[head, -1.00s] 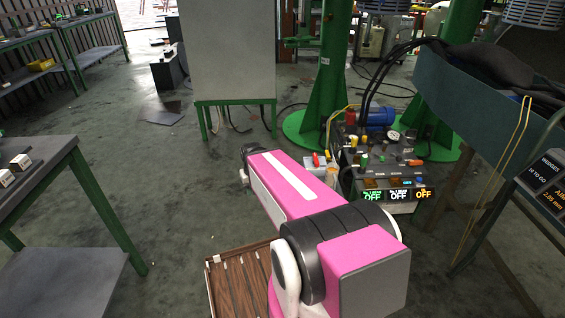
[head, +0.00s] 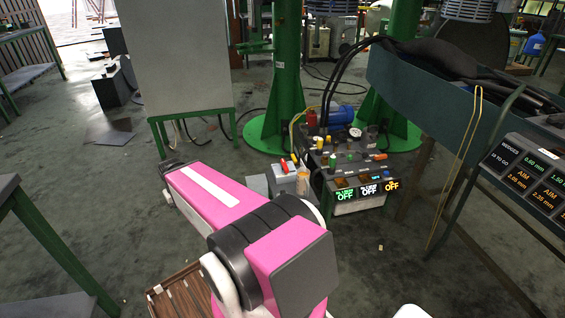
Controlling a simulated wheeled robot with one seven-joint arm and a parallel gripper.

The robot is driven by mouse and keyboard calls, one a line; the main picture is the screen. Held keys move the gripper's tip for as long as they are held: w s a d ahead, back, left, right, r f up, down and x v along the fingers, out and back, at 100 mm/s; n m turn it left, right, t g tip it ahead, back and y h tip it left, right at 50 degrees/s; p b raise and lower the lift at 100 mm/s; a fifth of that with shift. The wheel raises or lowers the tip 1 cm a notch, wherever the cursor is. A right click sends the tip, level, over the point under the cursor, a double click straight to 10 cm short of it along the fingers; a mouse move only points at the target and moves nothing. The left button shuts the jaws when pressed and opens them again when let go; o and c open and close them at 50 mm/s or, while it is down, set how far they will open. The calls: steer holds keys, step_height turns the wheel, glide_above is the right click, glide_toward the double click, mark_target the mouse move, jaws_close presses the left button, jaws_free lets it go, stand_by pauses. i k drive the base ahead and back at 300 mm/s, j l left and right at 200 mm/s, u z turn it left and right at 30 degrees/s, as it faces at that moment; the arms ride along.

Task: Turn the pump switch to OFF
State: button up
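The pump unit (head: 348,165) stands on the floor right of centre, a dark box with hoses, a blue motor (head: 345,114), a gauge and several coloured knobs on top. The small words above OFF are hard to read. I cannot tell which knob is the pump switch. My pink arm reaches forward at lower centre, left of the unit. My gripper is out of sight.
A small grey box (head: 291,183) with red and yellow parts stands left of the unit. Green columns (head: 286,75) rise behind it. A blue-green trough (head: 430,88) and a screen (head: 527,173) are at the right. A table (head: 15,195) is at the left. Open floor lies in front of the unit.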

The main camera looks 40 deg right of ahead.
mark_target(285, 168)
steer(key=i+z, duration=0.25)
steer(key=i, duration=0.2)
steer(key=i+z, duration=0.2)
steer(key=i, duration=0.25)
steer(key=i+j+z, duration=0.1)
steer(key=i+z, duration=0.15)
steer(key=i, duration=0.2)
steer(key=i+j+z, duration=0.2)
steer(key=i, duration=0.25)
steer(key=i+j+z, duration=0.25)
steer(key=i, duration=0.15)
steer(key=i+j+z, duration=0.15)
steer(key=z, duration=0.2)
steer(key=j+z, duration=0.3)
steer(key=i+j+z, duration=0.1)
steer(key=j+z, duration=0.25)
steer(key=i+j+z, duration=0.1)
steer(key=z, duration=1.6)
steer(key=k, duration=0.35)
